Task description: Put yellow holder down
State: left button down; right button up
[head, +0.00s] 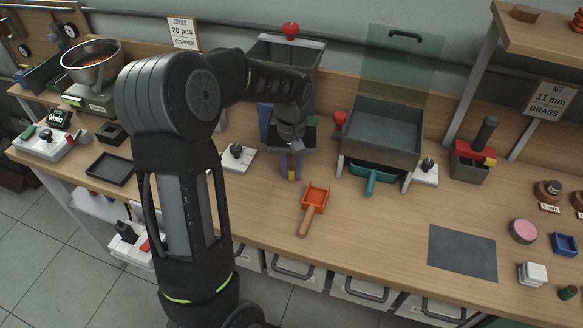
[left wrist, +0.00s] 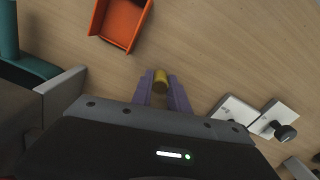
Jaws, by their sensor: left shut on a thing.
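The yellow holder (head: 291,176) shows as a small yellow piece between the purple fingers of my left gripper (head: 291,168). In the left wrist view the yellow holder (left wrist: 161,77) is a short cylinder end sticking out between the purple fingertips (left wrist: 161,88). My left gripper is shut on it and points down over the wooden bench (head: 260,205). Most of the holder is hidden by the fingers and the wrist. I cannot tell whether it touches the bench. My right gripper is in neither view.
An orange scoop (head: 315,196) lies just right of the gripper; it also shows in the left wrist view (left wrist: 122,22). A grey bin (head: 383,130) with a teal scoop (head: 370,178) below stands further right. A white base with a black knob (head: 238,155) is to the left. The bench front has free room.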

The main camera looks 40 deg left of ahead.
aim_at(292, 167)
pick_arm(q)
jog(key=shift+f, duration=0.2)
jog(key=c, duration=1.3)
grip_release()
jog(key=shift+r, duration=0.1)
notch_tip(292, 167, up, 12)
jog(key=shift+r+b, duration=0.15)
jog(key=shift+b, duration=0.15)
